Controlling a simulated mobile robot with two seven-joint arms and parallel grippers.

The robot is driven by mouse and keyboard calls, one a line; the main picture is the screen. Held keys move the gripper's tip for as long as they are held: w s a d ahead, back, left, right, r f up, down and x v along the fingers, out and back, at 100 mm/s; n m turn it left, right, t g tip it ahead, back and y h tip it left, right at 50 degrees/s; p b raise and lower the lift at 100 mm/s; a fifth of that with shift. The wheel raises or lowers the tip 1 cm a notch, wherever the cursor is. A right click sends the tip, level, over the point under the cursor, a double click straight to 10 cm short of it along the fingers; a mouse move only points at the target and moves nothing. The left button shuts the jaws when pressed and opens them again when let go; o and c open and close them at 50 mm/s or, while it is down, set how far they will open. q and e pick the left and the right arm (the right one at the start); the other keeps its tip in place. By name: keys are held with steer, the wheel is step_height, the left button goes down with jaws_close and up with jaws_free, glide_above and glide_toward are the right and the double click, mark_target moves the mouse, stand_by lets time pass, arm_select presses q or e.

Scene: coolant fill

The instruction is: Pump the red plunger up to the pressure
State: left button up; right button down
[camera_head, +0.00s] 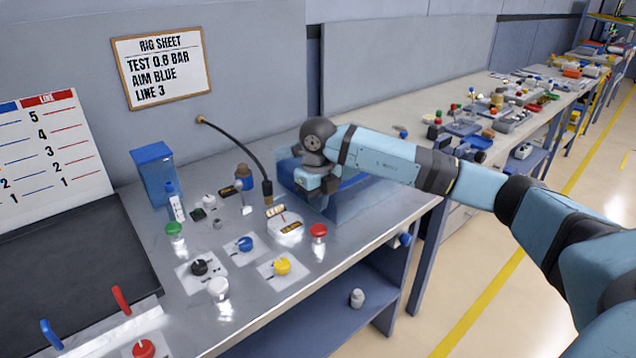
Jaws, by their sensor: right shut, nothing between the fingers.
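The red plunger (318,232) is a red cap on a short metallic cylinder, standing upright on the steel bench near its front edge. My right gripper (320,187) is above and behind it, over a blue bin, apart from the plunger; it is shut and empty, and its fingertips are small and partly hidden. A round white gauge-like dial (285,226) with yellow labels lies just left of the red plunger. The rig sheet (162,66) on the wall reads "TEST 0.8 BAR, AIM BLUE, LINE 3". My left gripper is not in view.
A green-capped post (174,231) and a white-capped post (218,290) stand to the left. Black (199,267), blue (245,243) and yellow (282,265) knobs sit between. A black hose (245,150) hangs behind. A blue bin (372,195) stands under my right arm.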

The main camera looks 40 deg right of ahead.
mark_target(318, 228)
step_height(318, 228, down, 6)
steer(key=shift+r, duration=0.25)
steer(key=shift+f+b, duration=0.75)
steer(key=shift+f, duration=0.7)
steer(key=shift+s+a, duration=0.1)
steer(key=shift+r, duration=0.1)
